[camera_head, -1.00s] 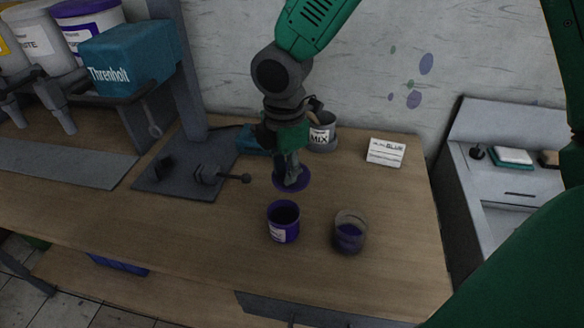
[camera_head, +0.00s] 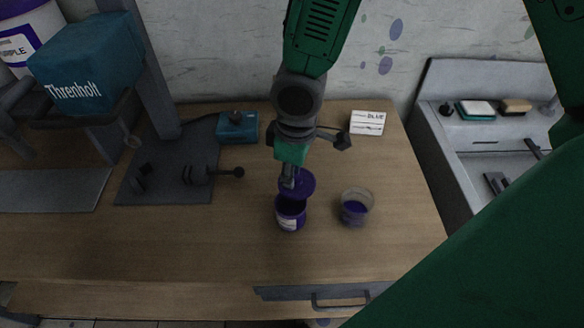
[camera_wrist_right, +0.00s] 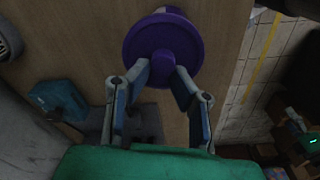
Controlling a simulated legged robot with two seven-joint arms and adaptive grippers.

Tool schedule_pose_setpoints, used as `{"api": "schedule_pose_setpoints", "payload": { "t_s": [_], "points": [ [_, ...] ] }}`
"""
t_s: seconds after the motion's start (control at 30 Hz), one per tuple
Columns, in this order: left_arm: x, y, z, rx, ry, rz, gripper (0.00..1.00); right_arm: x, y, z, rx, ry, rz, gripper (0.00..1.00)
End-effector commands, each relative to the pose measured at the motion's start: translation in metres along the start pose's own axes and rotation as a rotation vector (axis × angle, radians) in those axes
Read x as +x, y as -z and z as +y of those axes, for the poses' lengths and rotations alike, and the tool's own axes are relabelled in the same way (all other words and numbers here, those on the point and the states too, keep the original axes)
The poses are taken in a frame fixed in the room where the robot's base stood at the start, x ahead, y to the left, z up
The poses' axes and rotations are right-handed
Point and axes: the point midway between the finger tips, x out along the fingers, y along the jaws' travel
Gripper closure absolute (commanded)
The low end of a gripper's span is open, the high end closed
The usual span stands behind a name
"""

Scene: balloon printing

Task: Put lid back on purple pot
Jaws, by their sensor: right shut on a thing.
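The purple pot (camera_head: 291,218), with a white label, stands upright on the workbench. My right gripper (camera_head: 290,180) is shut on the purple lid (camera_head: 304,186) and holds it just above the far side of the pot's mouth. In the right wrist view the lid (camera_wrist_right: 165,38) is a purple disc, and the fingertips of my right gripper (camera_wrist_right: 162,74) close on its darker middle part. Part of the pot's mouth shows below the lid. Whether lid and rim touch, I cannot tell. My left gripper is not in view.
A clear cup (camera_head: 356,207) with purple liquid stands close to the right of the pot. A grey-based machine with a teal box (camera_head: 88,66) is at left. A blue block (camera_head: 237,127) and white card (camera_head: 367,123) lie behind. The front of the workbench (camera_head: 200,255) is clear.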

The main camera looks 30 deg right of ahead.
Motion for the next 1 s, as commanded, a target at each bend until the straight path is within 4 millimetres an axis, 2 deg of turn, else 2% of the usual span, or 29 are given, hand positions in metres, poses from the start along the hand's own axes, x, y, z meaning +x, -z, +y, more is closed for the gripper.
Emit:
{"api": "schedule_pose_setpoints", "payload": {
  "t_s": [0.33, 0.53, 1.0],
  "points": [
    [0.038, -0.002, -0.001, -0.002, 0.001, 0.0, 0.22, 0.036, -0.001, 0.0, -0.002, 0.0, 0.001, 1.0],
    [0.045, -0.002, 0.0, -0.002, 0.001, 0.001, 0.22, 0.051, -0.006, 0.004, -0.001, 0.004, 0.003, 1.0],
    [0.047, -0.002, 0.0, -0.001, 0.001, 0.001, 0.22, 0.053, 0.0, -0.003, -0.002, -0.003, -0.001, 1.0]
  ]
}}
